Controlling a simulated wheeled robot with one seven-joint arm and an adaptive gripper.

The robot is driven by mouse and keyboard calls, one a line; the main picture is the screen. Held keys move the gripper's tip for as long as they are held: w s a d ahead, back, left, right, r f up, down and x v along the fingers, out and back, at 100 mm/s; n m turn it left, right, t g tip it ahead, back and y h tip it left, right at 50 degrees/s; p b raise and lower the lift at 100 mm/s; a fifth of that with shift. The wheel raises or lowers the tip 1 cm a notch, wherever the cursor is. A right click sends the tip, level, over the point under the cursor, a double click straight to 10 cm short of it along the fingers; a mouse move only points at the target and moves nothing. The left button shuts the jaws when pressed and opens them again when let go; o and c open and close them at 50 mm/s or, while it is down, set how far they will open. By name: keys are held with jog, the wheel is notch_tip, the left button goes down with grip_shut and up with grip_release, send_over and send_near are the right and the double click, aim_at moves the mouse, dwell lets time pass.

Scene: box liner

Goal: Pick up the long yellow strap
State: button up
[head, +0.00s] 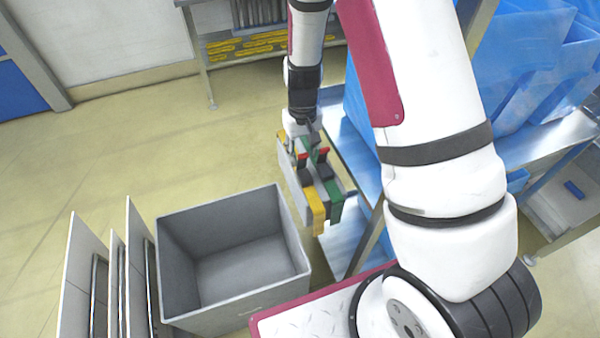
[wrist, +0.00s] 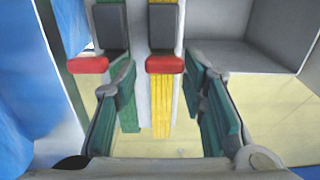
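A yellow strap (wrist: 162,108) with a black and red buckle hangs beside a green strap (wrist: 127,108) with a similar buckle, against a pale panel. In the head view the yellow strap's lower end (head: 316,212) hangs at the panel's near edge, with the green strap (head: 335,203) to its right. My gripper (wrist: 158,72) is open. In the wrist view the yellow strap and part of the green one show between its fingers; I cannot tell whether either is touched. In the head view my gripper (head: 300,133) is at the top of the panel, its fingers partly hidden.
An empty grey box (head: 289,238) stands on the floor at lower middle. Upright white panels (head: 85,262) are left of it. Blue liners (head: 525,50) sit on a metal table at the right. Several yellow pieces (head: 245,45) lie on a back shelf. The floor at left is clear.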

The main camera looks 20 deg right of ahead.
aim_at(302, 161)
jog(key=shift+s+a+f, duration=0.15)
jog(key=shift+f, duration=2.55)
grip_shut()
